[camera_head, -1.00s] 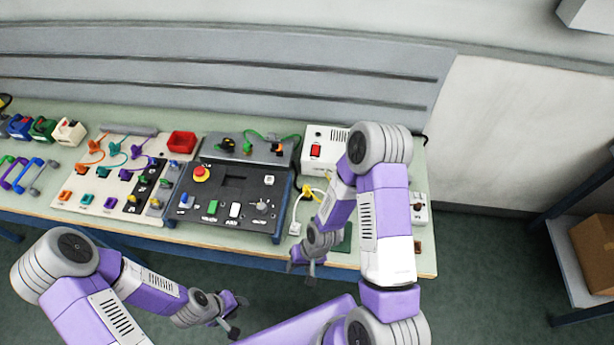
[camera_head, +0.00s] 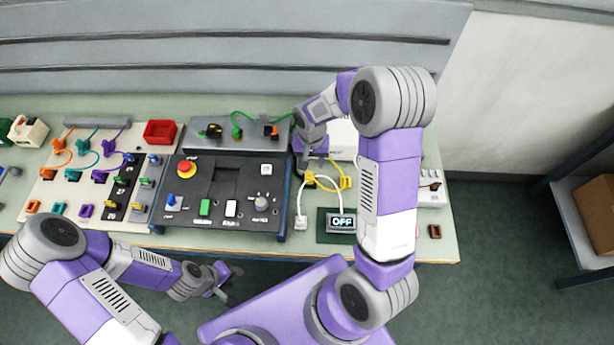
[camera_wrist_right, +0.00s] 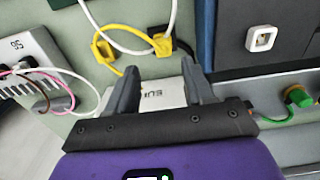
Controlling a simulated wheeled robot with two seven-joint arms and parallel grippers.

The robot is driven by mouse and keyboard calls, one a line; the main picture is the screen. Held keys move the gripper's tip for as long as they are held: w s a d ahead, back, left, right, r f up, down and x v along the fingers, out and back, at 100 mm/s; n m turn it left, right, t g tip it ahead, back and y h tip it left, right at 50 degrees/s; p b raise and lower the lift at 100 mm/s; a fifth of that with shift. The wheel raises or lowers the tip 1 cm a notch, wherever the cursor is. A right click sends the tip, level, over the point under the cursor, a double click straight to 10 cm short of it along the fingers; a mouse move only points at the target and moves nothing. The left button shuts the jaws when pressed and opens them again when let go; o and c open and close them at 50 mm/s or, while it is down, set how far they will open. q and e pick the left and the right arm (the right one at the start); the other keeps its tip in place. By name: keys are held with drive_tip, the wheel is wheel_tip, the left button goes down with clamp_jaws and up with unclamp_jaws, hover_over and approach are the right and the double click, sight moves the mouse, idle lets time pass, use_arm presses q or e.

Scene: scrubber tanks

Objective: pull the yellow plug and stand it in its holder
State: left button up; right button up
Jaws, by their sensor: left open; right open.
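Two yellow connector pieces joined by a yellow cable sit on the bench, the left one (camera_head: 311,179) close to my right gripper and the right one (camera_head: 346,183) near my arm. They also show in the right wrist view, one at the upper middle (camera_wrist_right: 162,45) and one left of it (camera_wrist_right: 103,49), both on dark mounts. I cannot tell which is seated or which mount is the holder. My right gripper (camera_head: 304,162) is open and empty, apart from them; its spread fingers (camera_wrist_right: 160,82) show over a white box. My left gripper (camera_head: 222,287) is open, in front of the bench.
A dark control panel (camera_head: 222,212) with a red button lies left of the yellow pieces. A white plug (camera_head: 301,222) and an "OFF" display (camera_head: 342,222) are in front of them. A white power strip (camera_head: 431,196) lies right. My right forearm hides part of the white box (camera_head: 342,140).

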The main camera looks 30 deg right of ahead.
sight(309, 174)
drive_tip(key=shift+w+f, duration=0.55)
drive_tip(key=shift+w, duration=0.05)
drive_tip(key=shift+s+r, duration=0.2)
drive_tip(key=shift+s, duration=0.15)
drive_tip(key=shift+w+f+b, duration=0.2)
drive_tip(key=shift+f+b, duration=0.2)
drive_tip(key=shift+f, duration=0.15)
use_arm(q)
wheel_tip(309, 174, down, 8)
drive_tip(key=b, duration=0.6)
drive_tip(key=shift+w+r, duration=0.15)
drive_tip(key=shift+w, duration=0.2)
use_arm(e)
wheel_tip(309, 174, down, 8)
drive_tip(key=shift+f, duration=0.1)
clamp_jaws()
